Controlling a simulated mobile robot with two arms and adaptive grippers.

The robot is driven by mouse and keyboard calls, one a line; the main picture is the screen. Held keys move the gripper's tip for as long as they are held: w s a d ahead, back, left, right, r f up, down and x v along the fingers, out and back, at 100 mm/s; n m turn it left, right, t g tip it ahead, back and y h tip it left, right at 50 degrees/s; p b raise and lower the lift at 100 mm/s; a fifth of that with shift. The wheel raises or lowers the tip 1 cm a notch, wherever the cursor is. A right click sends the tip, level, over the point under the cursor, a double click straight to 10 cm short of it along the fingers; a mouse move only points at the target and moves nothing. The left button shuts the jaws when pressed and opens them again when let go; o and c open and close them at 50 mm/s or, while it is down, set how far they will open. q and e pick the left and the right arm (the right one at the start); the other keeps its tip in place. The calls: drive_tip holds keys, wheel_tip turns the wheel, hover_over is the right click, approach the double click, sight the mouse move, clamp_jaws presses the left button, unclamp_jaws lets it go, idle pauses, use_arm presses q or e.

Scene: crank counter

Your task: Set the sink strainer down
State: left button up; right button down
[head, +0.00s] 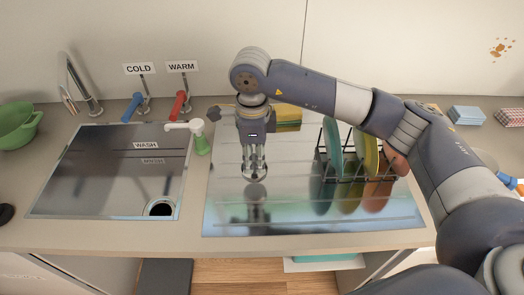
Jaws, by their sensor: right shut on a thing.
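My right gripper (254,168) points straight down over the shiny metal drainboard (300,222). It is shut on the sink strainer (256,177), a small round metal piece at the fingertips, partly hidden by the fingers. The strainer is at or just above the drainboard; I cannot tell if it touches. The gripper's reflection shows below it. The sink basin (95,190) is to the left, with its dark round drain hole (160,208) uncovered at the front right. My left gripper is not in view.
A dish rack (350,178) with colored plates stands right of the gripper. A white-and-green dispenser (201,143) stands between sink and drainboard. Behind are a sponge (287,117), blue (133,107) and red (179,105) tap levers and a faucet (88,92). The front drainboard is clear.

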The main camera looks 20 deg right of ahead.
drive_tip(key=shift+w+d+p, duration=0.35)
drive_tip(key=shift+w+d, duration=0.75)
drive_tip(key=shift+w, duration=0.05)
drive_tip(key=shift+w+d+f, duration=0.25)
drive_tip(key=shift+w+d, duration=0.1)
wheel_tip(320, 180, down, 3)
drive_tip(key=shift+s+r+p, duration=0.1)
drive_tip(key=shift+p, duration=0.9)
drive_tip(key=shift+f, duration=0.4)
drive_tip(key=c, duration=1.8)
unclamp_jaws()
drive_tip(key=shift+f+b, duration=0.1)
drive_tip(key=shift+b, duration=0.25)
drive_tip(key=o, duration=0.4)
drive_tip(key=shift+o, duration=0.2)
